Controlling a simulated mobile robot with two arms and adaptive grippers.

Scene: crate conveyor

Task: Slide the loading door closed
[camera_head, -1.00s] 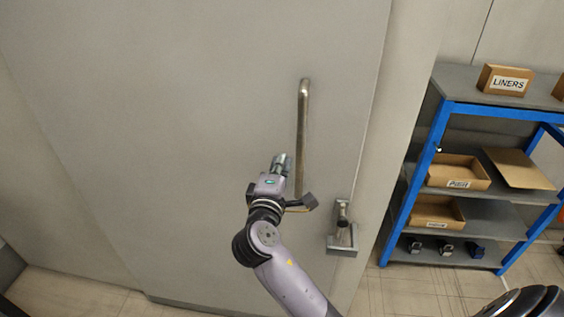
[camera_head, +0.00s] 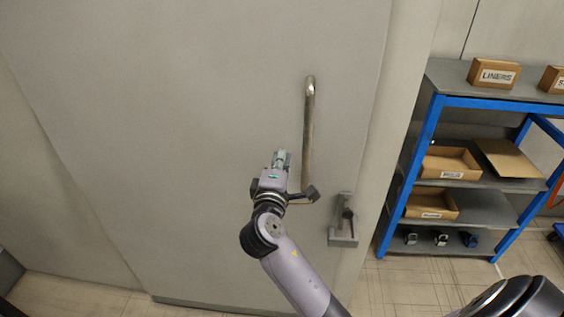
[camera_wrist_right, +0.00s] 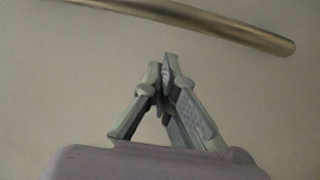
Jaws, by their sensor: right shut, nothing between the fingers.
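The loading door (camera_head: 190,130) is a large grey panel filling the left and middle of the head view. A vertical metal bar handle (camera_head: 309,130) stands on it near its right edge. The handle also crosses the top of the right wrist view (camera_wrist_right: 215,22). My right gripper (camera_head: 281,156) is in front of the door, just left of the handle's lower part. In the wrist view its fingertips (camera_wrist_right: 166,72) meet with nothing between them, apart from the bar. A latch (camera_head: 344,222) with a dark knob sits below and right of the handle. My left gripper is out of view.
A blue-framed shelf (camera_head: 432,120) stands to the right with a LINERS box (camera_head: 493,73), open cardboard trays (camera_head: 450,163) and small items on the lowest shelf. Tiled floor (camera_head: 400,285) shows below it.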

